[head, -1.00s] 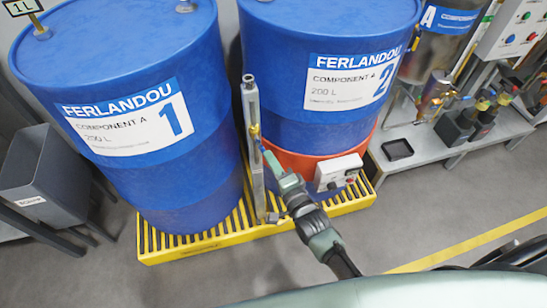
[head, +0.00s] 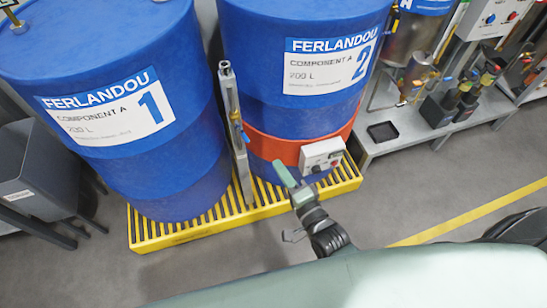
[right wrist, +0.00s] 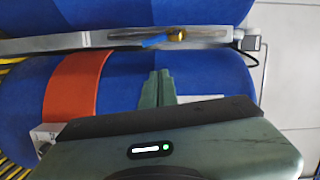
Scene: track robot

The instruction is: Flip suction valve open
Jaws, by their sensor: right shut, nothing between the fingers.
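The suction valve is a small brass fitting on the upright metal post (head: 232,120) between the two blue drums. Its blue handle (head: 244,134) shows at mid-height on the post. In the right wrist view the brass valve body (right wrist: 176,35) and the blue handle (right wrist: 155,41) are clear, and the handle lies roughly along the post. My right gripper (head: 280,167) is shut and empty, apart from the valve, in front of drum 2. In the right wrist view its green fingers (right wrist: 157,76) are together and point toward the post. My left gripper is not in view.
Drum 1 (head: 115,70) and drum 2 (head: 300,30) stand on a yellow slatted pallet (head: 190,233). Drum 2 wears an orange band (head: 275,150) with a white control box (head: 322,155). A grey bench (head: 405,132) stands right. The floor in front is clear.

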